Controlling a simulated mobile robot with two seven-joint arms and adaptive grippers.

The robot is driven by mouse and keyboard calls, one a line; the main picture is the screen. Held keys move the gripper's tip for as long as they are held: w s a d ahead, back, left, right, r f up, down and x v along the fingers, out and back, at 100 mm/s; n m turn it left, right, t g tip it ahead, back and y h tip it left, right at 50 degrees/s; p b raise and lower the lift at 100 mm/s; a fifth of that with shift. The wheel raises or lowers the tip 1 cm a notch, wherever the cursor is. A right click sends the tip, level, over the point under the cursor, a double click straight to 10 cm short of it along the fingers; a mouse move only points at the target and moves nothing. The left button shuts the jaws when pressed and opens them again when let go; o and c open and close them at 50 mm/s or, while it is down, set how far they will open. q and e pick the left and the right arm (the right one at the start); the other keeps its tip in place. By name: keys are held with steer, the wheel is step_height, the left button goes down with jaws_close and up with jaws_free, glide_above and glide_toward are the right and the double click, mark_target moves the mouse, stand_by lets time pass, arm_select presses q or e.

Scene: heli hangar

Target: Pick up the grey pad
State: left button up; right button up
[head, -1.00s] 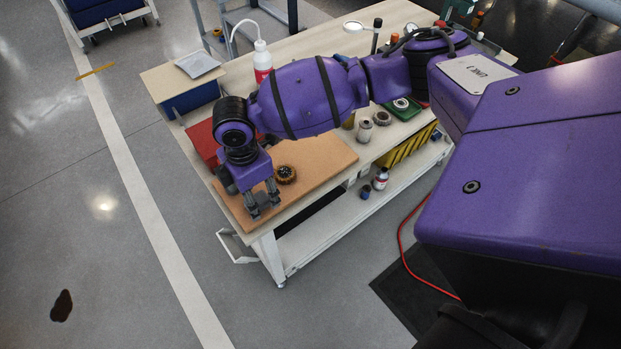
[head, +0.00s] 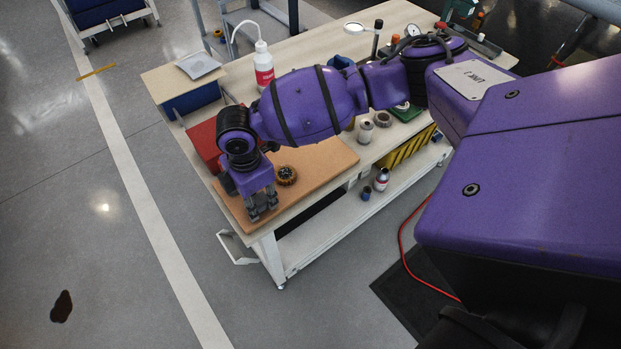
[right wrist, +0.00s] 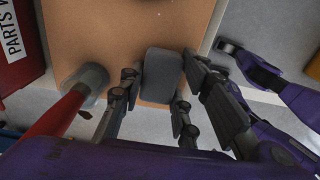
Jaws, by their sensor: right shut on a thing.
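The grey pad (right wrist: 162,75) is a small dark block with rounded edges, seen in the right wrist view over the tan board. My right gripper (right wrist: 160,88) has one finger on each side of it and is shut on it. In the head view my right gripper (head: 263,207) points down at the near left corner of the tan board (head: 315,160). The pad cannot be made out there between the fingers.
A red-handled tool with a grey head (right wrist: 88,80) lies close beside the gripper. A dark ring-shaped part (head: 286,175) sits on the board to the right. A red box (head: 205,142) stands behind, and a white bottle (head: 263,65) farther back. Open floor lies left.

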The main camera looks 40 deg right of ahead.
mark_target(256, 200)
step_height(256, 200, up, 3)
steer(key=shift+w+r, duration=0.15)
steer(key=s+a+r+p, duration=0.2)
steer(key=s+a+r, duration=0.4)
steer(key=s+r, duration=0.3)
steer(key=s, duration=0.3)
steer(key=shift+s+a+r, duration=0.3)
